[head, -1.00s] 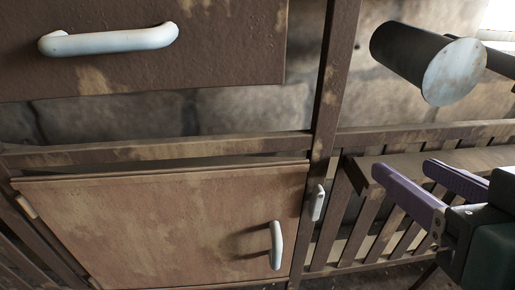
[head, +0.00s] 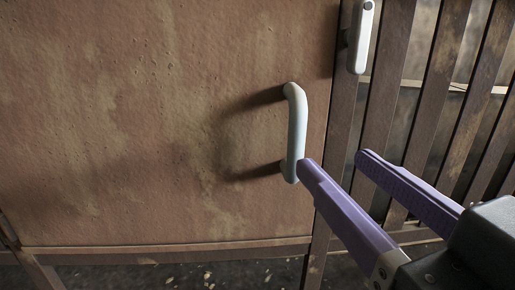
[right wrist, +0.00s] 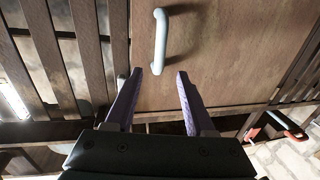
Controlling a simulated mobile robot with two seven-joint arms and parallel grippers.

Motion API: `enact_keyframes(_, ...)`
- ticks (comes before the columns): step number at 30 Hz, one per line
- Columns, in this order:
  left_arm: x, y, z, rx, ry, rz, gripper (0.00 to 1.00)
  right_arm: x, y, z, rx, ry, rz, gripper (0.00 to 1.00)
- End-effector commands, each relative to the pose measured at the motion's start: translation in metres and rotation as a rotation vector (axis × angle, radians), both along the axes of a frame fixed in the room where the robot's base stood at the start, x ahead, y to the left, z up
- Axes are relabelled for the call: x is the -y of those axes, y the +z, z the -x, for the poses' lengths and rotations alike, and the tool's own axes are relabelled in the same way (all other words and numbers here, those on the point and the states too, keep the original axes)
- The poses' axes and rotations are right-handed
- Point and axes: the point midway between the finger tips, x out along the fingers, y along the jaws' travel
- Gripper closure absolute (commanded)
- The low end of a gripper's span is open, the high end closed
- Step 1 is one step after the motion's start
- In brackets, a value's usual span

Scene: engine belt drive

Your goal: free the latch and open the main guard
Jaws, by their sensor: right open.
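The main guard (head: 160,120) is a worn brown panel, and it looks shut in its frame. Its pale upright bar handle (head: 296,135) is near its right edge; the handle also shows in the right wrist view (right wrist: 159,40). The latch (head: 361,38), a small whitish lever, stands upright on the post right of the guard. My right gripper (head: 335,162) has purple fingers, open and empty, with tips by the handle's lower end. In the right wrist view the open fingers (right wrist: 160,74) point toward the handle, with no visible grip on it. My left gripper is out of view.
A slatted wooden fence (head: 430,90) stands right of the post, close to my right gripper. A frame rail (head: 170,251) runs below the guard, with debris-strewn floor beneath. A small red item (right wrist: 285,122) shows at the right of the right wrist view.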

Motion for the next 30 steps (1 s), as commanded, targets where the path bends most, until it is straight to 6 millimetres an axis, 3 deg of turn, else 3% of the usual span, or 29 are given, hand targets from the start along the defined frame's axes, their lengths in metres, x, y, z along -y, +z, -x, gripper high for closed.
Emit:
enact_keyframes(5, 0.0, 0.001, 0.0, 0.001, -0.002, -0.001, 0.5, -0.004, 0.002, -0.013, 0.005, 0.003, 0.001, 0.45)
enact_keyframes(19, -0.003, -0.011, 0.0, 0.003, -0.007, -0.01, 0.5, -0.019, 0.0, -0.081, 0.004, 0.0, 0.002, 0.45)
enact_keyframes(30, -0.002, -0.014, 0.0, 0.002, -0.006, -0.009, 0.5, -0.022, 0.001, -0.096, -0.001, 0.0, 0.001, 0.45)
